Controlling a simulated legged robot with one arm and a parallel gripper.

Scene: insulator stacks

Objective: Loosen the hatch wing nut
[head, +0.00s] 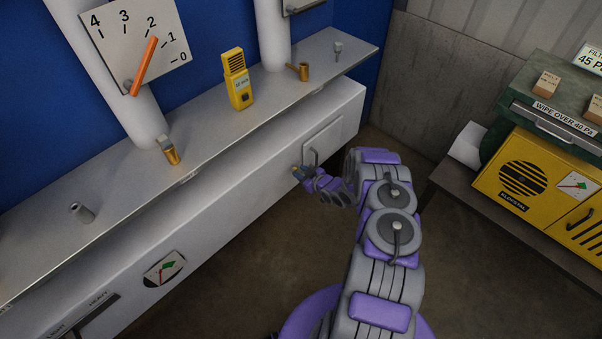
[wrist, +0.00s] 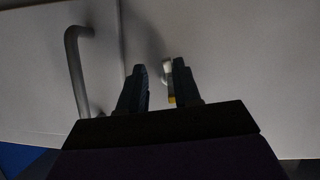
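The hatch (head: 332,135) is a pale panel with a bar handle (head: 312,156) on the front of the grey-white cabinet. In the wrist view the handle (wrist: 76,62) is at the left, and the panel seam runs between it and my gripper (wrist: 158,72). My two dark fingers point at the pale surface with a visible gap between them. A small pale and yellow piece, apparently the wing nut (wrist: 167,71), shows between the fingertips, close to the right finger and apart from the left. In the head view my gripper (head: 300,173) is just below the handle; the nut is hard to make out there.
A shelf above the cabinet carries a yellow meter (head: 238,82), brass fittings (head: 169,152) and a grey cone-like piece (head: 81,212). A yellow filter unit (head: 528,175) stands on a dark bench at the right. The floor between is clear.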

